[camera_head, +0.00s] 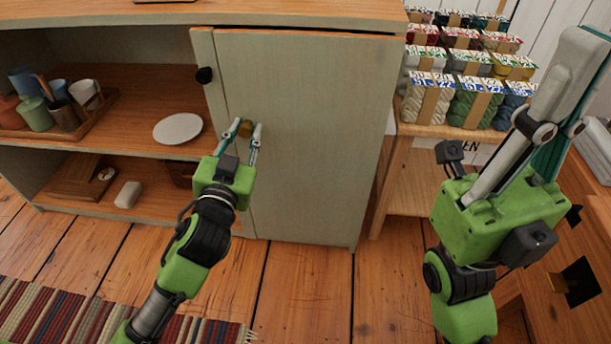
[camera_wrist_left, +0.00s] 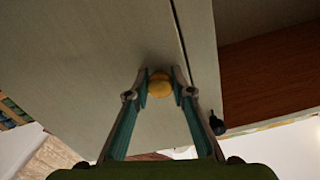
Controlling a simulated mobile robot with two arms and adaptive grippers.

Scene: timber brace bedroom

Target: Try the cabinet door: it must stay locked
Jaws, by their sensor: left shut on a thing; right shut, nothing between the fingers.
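The cabinet door (camera_head: 315,140) is a pale grey-green panel on the right of the cabinet. It looks closed, with a thin dark seam along its left edge; the wrist view shows this seam as a narrow line. My left gripper (camera_head: 249,131) is shut on the small brass-coloured knob (camera_head: 245,128) near that edge. The knob (camera_wrist_left: 160,86) sits between the fingertips in the left wrist view. A black round fitting (camera_head: 204,75) is on the narrow strip left of the seam, above the knob. My right gripper (camera_head: 588,50) is shut and empty, raised at the right.
Left of the door, open shelves hold a tray of cups (camera_head: 62,118), a white plate (camera_head: 178,129) and a white block (camera_head: 128,194). A yarn rack (camera_head: 425,143) stands close on the right. A striped rug (camera_head: 85,318) lies on the wooden floor in front.

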